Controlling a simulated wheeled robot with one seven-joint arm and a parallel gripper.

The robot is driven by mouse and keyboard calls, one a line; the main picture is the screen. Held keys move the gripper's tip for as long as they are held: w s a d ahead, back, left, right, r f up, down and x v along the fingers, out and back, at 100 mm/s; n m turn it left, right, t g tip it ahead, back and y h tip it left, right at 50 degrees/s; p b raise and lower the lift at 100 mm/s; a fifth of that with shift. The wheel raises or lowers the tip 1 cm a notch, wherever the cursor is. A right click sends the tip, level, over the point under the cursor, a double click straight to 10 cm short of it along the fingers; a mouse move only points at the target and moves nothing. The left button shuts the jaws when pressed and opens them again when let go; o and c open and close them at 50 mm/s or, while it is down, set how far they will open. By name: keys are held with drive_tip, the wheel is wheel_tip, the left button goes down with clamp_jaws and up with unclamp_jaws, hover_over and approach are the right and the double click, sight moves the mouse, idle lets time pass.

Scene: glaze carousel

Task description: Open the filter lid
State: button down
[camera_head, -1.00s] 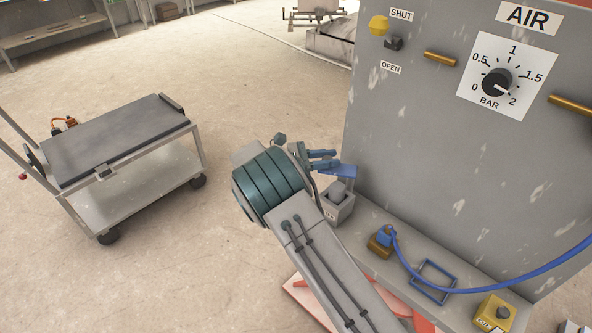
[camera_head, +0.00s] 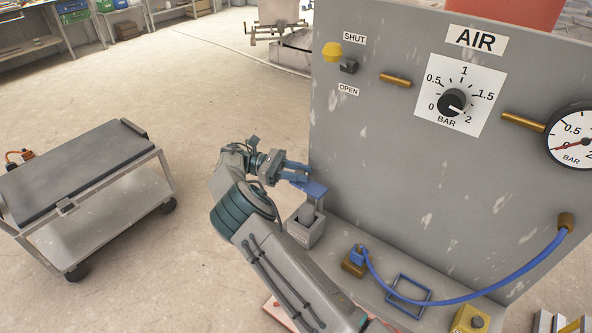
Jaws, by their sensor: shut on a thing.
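The filter is a small grey open-topped box (camera_head: 301,233) on the ledge at the foot of the big grey panel, with a grey rounded piece (camera_head: 308,214) standing up in it. The fingertips are small here and partly merge with the lid. The hinge is not clear to see.
A blue hose fitting (camera_head: 357,256), a blue wire frame (camera_head: 408,289) and a yellow block (camera_head: 471,320) stand along the ledge to the right. The grey panel (camera_head: 400,160) rises close behind the lid. A trolley (camera_head: 85,190) stands left, with clear floor between.

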idle(0.3)
drive_tip(key=c, duration=1.2)
unclamp_jaws()
drive_tip(key=shift+d, duration=0.15)
drive_tip(key=shift+o, duration=0.2)
drive_tip(key=shift+a, duration=0.2)
